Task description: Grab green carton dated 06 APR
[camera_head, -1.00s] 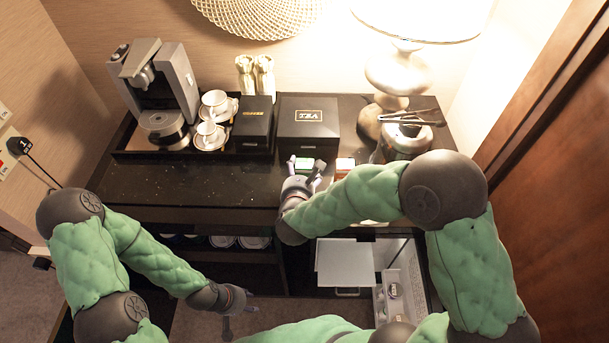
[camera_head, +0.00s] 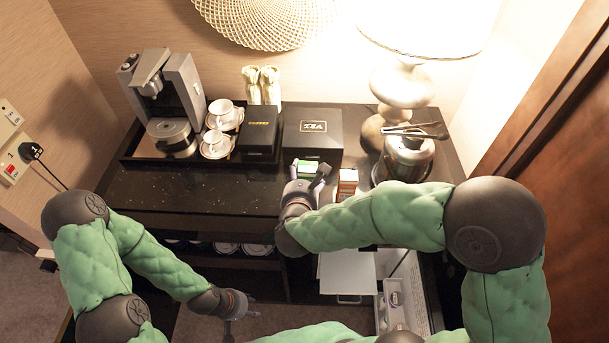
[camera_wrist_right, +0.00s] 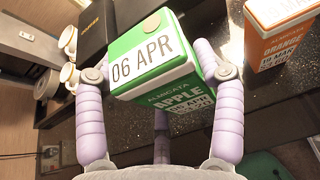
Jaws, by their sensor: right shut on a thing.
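The green carton (camera_wrist_right: 153,60) has a white label reading "06 APR" and the word "APPLE" on its side, in the right wrist view. My right gripper (camera_wrist_right: 158,85) is shut on it, with fingers on both its sides. In the head view the green carton (camera_head: 308,168) shows between the fingers of my right gripper (camera_head: 308,178), in front of the tea box. I cannot tell whether its base touches the counter. My left gripper (camera_head: 240,304) hangs low in front of the cabinet, and its finger opening is too small to tell.
An orange carton (camera_wrist_right: 282,35) stands right of the green one; it also shows in the head view (camera_head: 347,183). Behind are a black tea box (camera_head: 313,130), an ice bucket (camera_head: 405,157) and a lamp. A coffee machine and cups stand left. The counter's left front is clear.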

